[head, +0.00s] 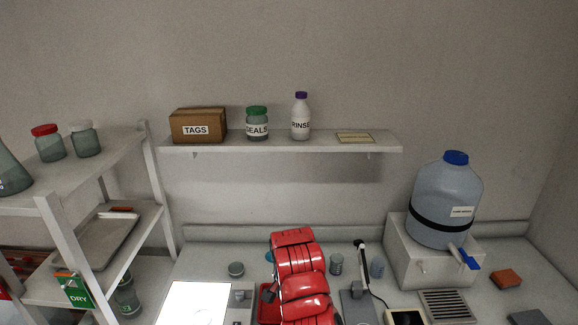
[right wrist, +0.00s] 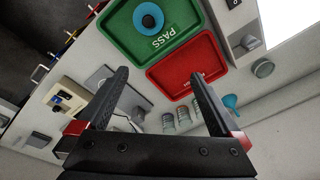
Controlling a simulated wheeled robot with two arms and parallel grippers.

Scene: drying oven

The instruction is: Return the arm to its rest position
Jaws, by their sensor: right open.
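My right gripper (right wrist: 162,76) shows in the right wrist view, with its two black fingers spread wide and nothing between them. Its fingers point toward a red tray (right wrist: 186,70) and a green tray marked PASS (right wrist: 181,36). A blue ring-shaped item (right wrist: 148,17) lies in the green tray. In the head view a red arm of mine (head: 300,275) reaches up from the bottom over the bench, and its gripper is not visible there. My left gripper is in neither view.
A wall shelf (head: 280,147) holds a TAGS box (head: 197,126), a SEALS jar (head: 257,124) and a RINSE bottle (head: 301,118). A large blue-capped jug (head: 447,200) stands on a white block at right. A white rack (head: 155,185) stands at left. Small items crowd the bench around the arm.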

